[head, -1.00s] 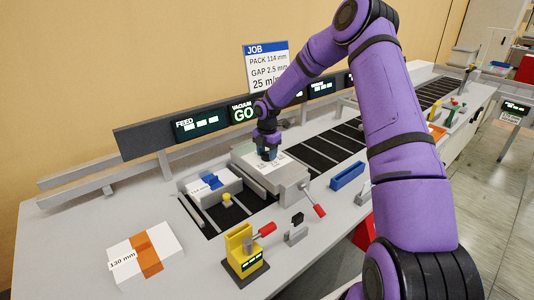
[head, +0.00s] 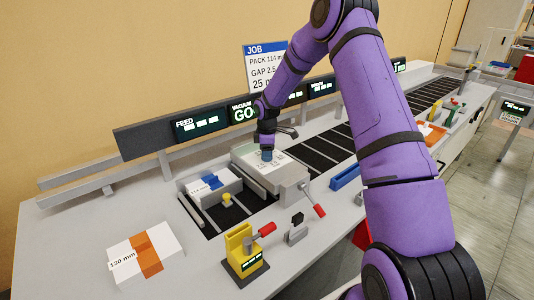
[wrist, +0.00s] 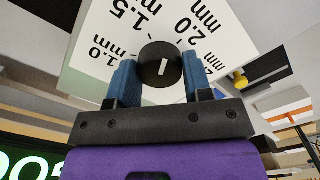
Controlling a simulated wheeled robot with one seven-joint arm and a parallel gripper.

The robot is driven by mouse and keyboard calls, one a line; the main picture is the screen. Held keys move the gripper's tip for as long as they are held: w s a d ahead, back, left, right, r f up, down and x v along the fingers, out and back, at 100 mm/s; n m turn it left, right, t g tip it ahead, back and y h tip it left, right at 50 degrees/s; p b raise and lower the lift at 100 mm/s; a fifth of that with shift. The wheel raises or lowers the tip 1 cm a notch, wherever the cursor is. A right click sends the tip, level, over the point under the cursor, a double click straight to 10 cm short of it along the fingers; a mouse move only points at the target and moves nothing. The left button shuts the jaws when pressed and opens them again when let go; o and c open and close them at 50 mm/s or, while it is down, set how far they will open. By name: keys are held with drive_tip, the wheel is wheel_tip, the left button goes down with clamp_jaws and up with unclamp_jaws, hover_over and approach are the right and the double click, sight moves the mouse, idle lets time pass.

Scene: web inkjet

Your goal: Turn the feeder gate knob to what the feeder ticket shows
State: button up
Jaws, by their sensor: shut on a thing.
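The feeder gate knob (wrist: 160,62) is black and round with a white pointer line, on a white dial plate (wrist: 108,40) in the wrist view. The plate reads 1.0, 1.5 and 2.0 mm; more marks at the right are partly cut off. The pointer line aims up the picture, between 1.5 and 2.0. My gripper (wrist: 160,78) has its blue fingers shut on the knob's sides. In the head view my gripper (head: 267,154) is over the grey feeder box (head: 290,178) and hides the knob. The JOB ticket (head: 262,60) shows GAP 2.5, its right side hidden by my arm.
A sign bar with green displays (head: 200,123) runs behind the bench. A yellow block with a red-handled lever (head: 240,245), a white pack with an orange band (head: 146,255) and a blue tray (head: 346,177) stand around the feeder. The dark conveyor runs off to the upper right.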

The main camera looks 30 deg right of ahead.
drive_tip(key=m, duration=0.4)
drive_tip(key=shift+m, duration=0.3)
drive_tip(key=m, duration=0.4)
drive_tip(key=shift+m, duration=0.3)
drive_tip(key=m, duration=0.4)
drive_tip(key=shift+m, duration=2.1)
drive_tip(key=o, duration=0.9)
wheel_tip(320, 180, up, 11)
drive_tip(key=shift+f, duration=0.1)
